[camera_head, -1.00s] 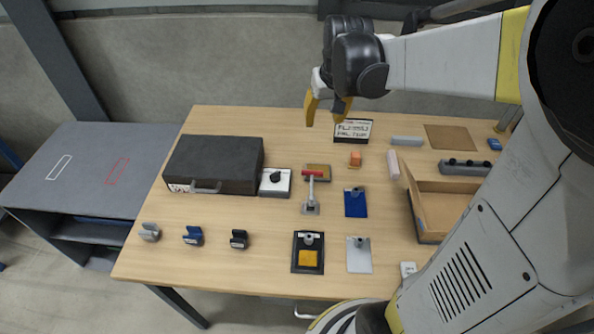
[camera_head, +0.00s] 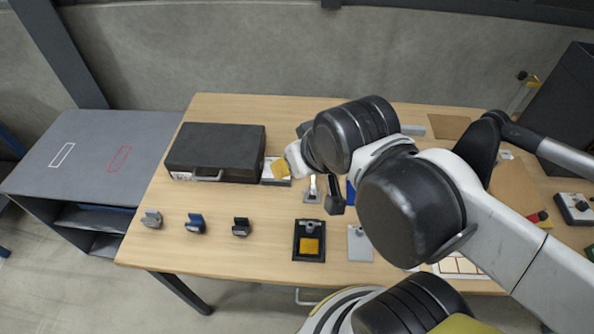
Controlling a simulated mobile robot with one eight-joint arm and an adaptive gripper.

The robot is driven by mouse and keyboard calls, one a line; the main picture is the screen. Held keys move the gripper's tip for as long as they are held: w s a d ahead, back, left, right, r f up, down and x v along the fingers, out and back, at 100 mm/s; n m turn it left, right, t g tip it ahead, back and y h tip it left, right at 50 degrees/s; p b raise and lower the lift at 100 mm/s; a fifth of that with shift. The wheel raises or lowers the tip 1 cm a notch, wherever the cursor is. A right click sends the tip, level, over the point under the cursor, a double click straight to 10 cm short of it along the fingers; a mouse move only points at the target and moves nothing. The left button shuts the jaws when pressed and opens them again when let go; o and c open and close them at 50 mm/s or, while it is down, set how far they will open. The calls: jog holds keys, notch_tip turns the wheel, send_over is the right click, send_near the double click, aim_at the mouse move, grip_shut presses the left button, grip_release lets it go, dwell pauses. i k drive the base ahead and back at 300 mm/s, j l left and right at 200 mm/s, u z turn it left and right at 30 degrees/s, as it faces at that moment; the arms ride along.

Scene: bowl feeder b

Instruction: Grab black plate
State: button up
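The black plate (camera_head: 298,243) lies flat near the front edge of the wooden table. It has a grey knob at its back end and a yellow square (camera_head: 310,246) at its front. My gripper (camera_head: 308,188) hangs over the table behind the plate, apart from it. Its yellow finger and its dark finger are spread, with nothing seen held between them. My wrist and arm reach in from the right and hide part of the table.
A black case (camera_head: 215,150) stands at the back left. Several small clamp-like blocks (camera_head: 195,224) stand in a row on the left. Bare table separates them from the plate.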

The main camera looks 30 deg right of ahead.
aim_at(309, 233)
jog(key=k+j+z, duration=0.25)
jog(key=j+z, duration=0.15)
jog(key=k+j+z, duration=0.55)
jog(key=k+z, duration=0.25)
jog(key=k+j+z, duration=0.1)
jog(key=k+z, duration=0.15)
jog(key=z, duration=0.15)
